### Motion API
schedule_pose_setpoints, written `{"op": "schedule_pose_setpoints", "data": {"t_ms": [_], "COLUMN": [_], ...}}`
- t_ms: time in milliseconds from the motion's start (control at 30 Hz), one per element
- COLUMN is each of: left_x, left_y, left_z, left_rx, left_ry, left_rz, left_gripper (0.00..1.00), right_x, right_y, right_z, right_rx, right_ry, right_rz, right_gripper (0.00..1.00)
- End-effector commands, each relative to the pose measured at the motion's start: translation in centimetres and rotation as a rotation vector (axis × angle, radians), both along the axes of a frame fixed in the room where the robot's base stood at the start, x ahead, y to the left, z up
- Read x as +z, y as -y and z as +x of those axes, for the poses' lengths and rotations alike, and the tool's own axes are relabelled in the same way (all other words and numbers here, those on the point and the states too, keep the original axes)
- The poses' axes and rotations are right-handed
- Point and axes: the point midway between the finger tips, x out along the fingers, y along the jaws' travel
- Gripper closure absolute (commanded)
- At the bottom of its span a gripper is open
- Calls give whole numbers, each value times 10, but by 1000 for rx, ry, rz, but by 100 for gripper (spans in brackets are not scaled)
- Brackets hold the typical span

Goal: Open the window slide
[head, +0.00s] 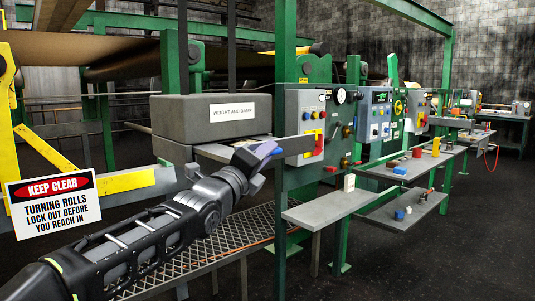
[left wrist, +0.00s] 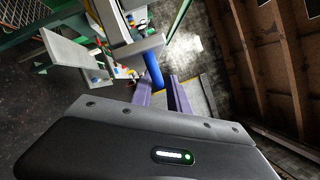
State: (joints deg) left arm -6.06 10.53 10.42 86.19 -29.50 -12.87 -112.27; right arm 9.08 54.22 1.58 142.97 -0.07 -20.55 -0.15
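My left gripper (head: 268,152) reaches in from the left, in front of the grey slide plate (head: 295,145), which I take to be the window slide. A blue handle (head: 277,151) shows just at the fingertips. In the left wrist view, the two purple fingers (left wrist: 163,88) stand apart with a gap between them. The gripper hides part of the plate. My right gripper is in neither view.
A grey weight block (head: 213,118) sits above the plate. A control box (head: 312,125) with buttons stands close to the right. A grey shelf (head: 330,208) juts out below. A keep-clear sign (head: 53,203) stands at left. Dark floor is open at the right.

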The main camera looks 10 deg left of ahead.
Motion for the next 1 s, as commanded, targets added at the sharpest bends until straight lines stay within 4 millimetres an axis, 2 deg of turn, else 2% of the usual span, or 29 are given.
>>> {"op": "schedule_pose_setpoints", "data": {"t_ms": [300, 400, 867, 1000], "left_x": [-10, -12, -14, -13], "left_y": [-18, -21, -22, -22], "left_z": [-47, -57, -62, -62], "left_rx": [2, 1, -3, -20], "left_ry": [5, 4, -2, -28], "left_rz": [1, 0, -10, -87], "left_gripper": [80, 80, 80, 80], "right_x": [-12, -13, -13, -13], "right_y": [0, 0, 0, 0], "right_z": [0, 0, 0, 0], "right_rx": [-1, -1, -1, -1], "right_ry": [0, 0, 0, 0], "right_rz": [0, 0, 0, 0], "right_gripper": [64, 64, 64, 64]}}
